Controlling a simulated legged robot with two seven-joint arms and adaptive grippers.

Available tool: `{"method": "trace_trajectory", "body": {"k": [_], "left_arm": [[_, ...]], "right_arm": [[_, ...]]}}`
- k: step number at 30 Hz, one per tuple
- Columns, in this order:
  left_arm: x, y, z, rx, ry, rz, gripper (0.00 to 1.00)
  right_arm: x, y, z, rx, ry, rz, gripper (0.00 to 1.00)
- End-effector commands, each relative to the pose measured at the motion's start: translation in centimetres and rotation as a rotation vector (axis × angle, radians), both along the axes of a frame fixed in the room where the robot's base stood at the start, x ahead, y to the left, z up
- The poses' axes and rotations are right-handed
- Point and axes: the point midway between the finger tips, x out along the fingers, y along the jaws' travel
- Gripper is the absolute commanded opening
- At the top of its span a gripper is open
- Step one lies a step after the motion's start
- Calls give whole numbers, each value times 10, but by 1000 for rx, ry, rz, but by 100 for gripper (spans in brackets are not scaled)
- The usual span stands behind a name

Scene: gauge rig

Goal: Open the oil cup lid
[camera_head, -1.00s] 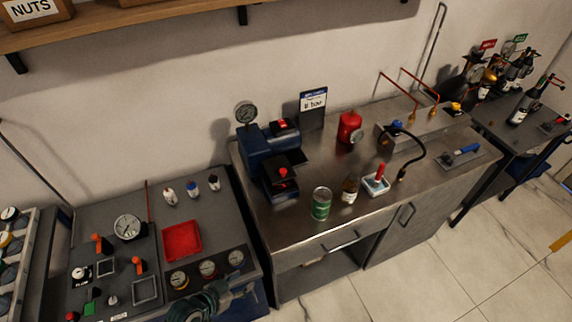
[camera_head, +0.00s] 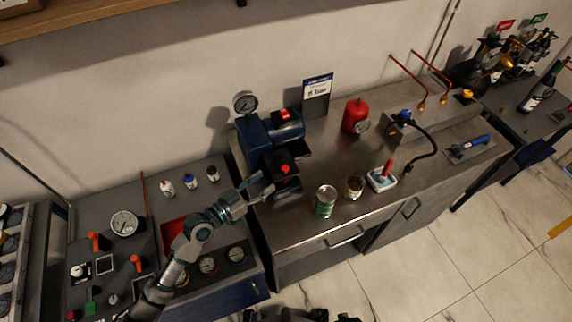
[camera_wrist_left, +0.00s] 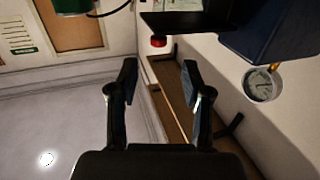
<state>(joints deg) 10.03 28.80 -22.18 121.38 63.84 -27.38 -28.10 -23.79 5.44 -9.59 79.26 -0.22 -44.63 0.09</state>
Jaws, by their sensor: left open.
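A blue machine (camera_head: 256,140) stands at the left end of the steel bench. A red knob (camera_head: 285,168) sits on its dark front plate, and a red cap (camera_head: 285,115) sits on its top. I cannot tell which belongs to the oil cup lid. My left gripper (camera_head: 262,187) is open and empty, just left of and in front of the plate, apart from the red knob. In the left wrist view the open fingers (camera_wrist_left: 158,85) frame empty space, and the red knob (camera_wrist_left: 158,41) shows beyond them under the dark plate. Dark parts at the bottom edge may be my right gripper.
A green can (camera_head: 325,200), a small open tin (camera_head: 354,187) and a tray with a red-handled tool (camera_head: 382,178) stand along the bench front. A red canister (camera_head: 355,115) stands behind. A gauge (camera_head: 245,102) rises above the machine. The control panel (camera_head: 95,205) is at left.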

Motion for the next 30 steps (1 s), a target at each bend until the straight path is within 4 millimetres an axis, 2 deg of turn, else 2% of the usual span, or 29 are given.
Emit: {"method": "trace_trajectory", "body": {"k": [6,12,18,25,30], "left_arm": [[32,-41,2,-4,0,-1,49],[51,-64,1,1,1,-1,49],[58,-71,0,2,-1,-1,49],[58,-69,0,1,0,-1,49],[58,-71,-1,3,0,-1,6]], "right_arm": [[-13,-3,-11,-1,6,3,40],[-19,-4,-16,1,9,3,40],[-20,-4,-18,-1,9,4,40],[-20,-4,-18,-1,9,4,40],[-20,-4,-18,-1,9,5,40]]}}
